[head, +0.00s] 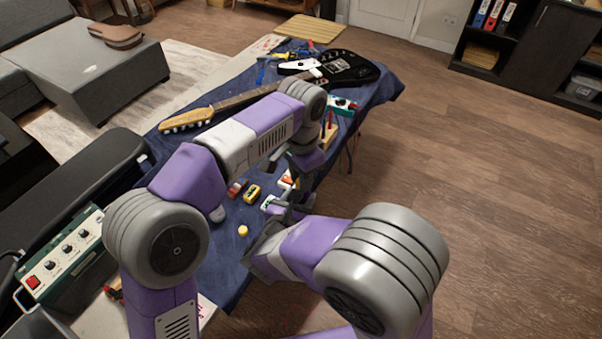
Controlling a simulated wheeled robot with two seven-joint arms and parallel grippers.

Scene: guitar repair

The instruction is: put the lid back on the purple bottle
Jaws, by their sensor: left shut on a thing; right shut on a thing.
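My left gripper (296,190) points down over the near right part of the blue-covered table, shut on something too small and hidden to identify. My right gripper (284,212) comes in from the lower right, close beside and below the left one. A small round yellow thing (243,231) lies on the cloth left of the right gripper.
The blue cloth (226,262) bears several small coloured boxes, including a yellow one (252,193) and a red one (237,187). A guitar (345,70) lies toward the far end. A green amplifier (63,258) stands at the left. Wooden floor (480,190) is clear at right.

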